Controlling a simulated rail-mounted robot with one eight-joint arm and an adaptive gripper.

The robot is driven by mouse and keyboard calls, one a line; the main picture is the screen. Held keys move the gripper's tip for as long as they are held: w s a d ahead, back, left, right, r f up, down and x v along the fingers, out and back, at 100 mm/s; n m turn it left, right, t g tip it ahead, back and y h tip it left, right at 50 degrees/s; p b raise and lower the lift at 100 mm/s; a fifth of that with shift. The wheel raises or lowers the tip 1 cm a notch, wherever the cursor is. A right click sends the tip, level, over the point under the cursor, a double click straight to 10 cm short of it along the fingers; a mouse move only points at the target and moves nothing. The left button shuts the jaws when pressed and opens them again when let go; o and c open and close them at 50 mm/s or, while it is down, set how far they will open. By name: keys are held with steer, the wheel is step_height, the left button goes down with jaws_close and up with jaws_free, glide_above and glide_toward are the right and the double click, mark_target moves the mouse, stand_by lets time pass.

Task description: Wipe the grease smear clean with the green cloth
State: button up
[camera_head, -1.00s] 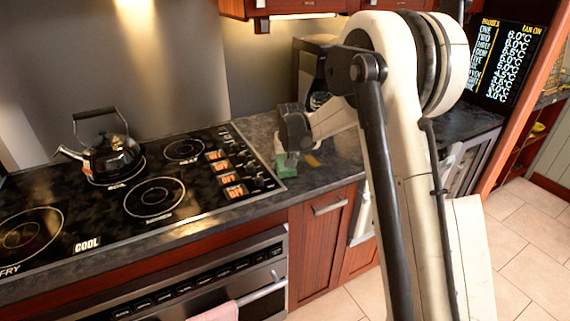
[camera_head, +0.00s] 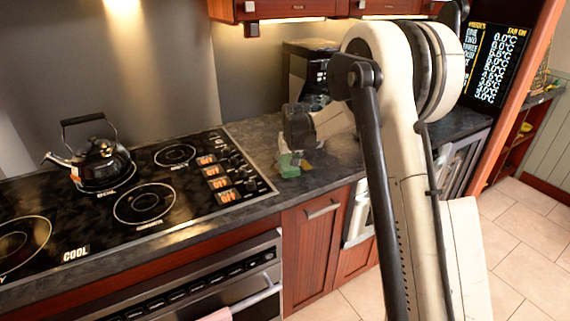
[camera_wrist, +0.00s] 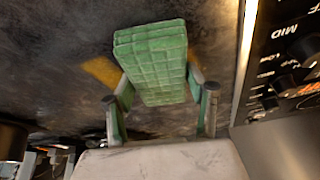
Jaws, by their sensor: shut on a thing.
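The green cloth (camera_wrist: 155,65) is a thick, grid-textured block in the wrist view. My gripper (camera_wrist: 158,88) is shut on it, one finger on each side. In the head view the cloth (camera_head: 288,165) is at the countertop, below my gripper (camera_head: 291,150), just right of the cooktop. The grease smear (camera_wrist: 101,70) is a yellow-brown patch on the dark counter, left of the cloth in the wrist view and partly hidden by the cloth and finger. Whether the cloth touches the counter or the smear, I cannot tell.
The black cooktop (camera_head: 130,205) with its knobs lies left of the cloth. A kettle (camera_head: 97,160) stands on it. A dark appliance (camera_head: 308,68) stands at the back of the counter behind my gripper. My arm covers much of the right counter.

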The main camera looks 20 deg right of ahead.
mark_target(303, 163)
steer(key=shift+w+d+b, duration=0.3)
steer(key=shift+w+d, duration=0.05)
steer(key=shift+d, duration=1.05)
steer(key=shift+w+d+b, duration=0.25)
steer(key=shift+w+d, duration=0.15)
steer(key=shift+d, duration=1)
steer(key=shift+w+d+b, duration=0.3)
steer(key=shift+w+d, duration=0.05)
steer(key=shift+d, duration=1.05)
steer(key=shift+s+a+b, duration=0.35)
steer(key=shift+s+a, duration=0.2)
steer(key=shift+a, duration=1.65)
steer(key=shift+s+a+b, duration=0.3)
steer(key=shift+s+a, duration=0.3)
steer(key=shift+a, duration=1.55)
steer(key=shift+s+a+b, duration=0.35)
steer(key=shift+s+a, duration=0.2)
steer(key=shift+a, duration=1.65)
steer(key=shift+w+d+b, duration=0.15)
steer(key=shift+w+d, duration=0.35)
steer(key=shift+d, duration=1.35)
steer(key=shift+w+d+b, duration=0.2)
steer(key=shift+w+d, duration=0.25)
steer(key=shift+d, duration=1.35)
steer(key=shift+w+d+b, duration=0.15)
steer(key=shift+w+d, duration=0.35)
steer(key=shift+d, duration=1.35)
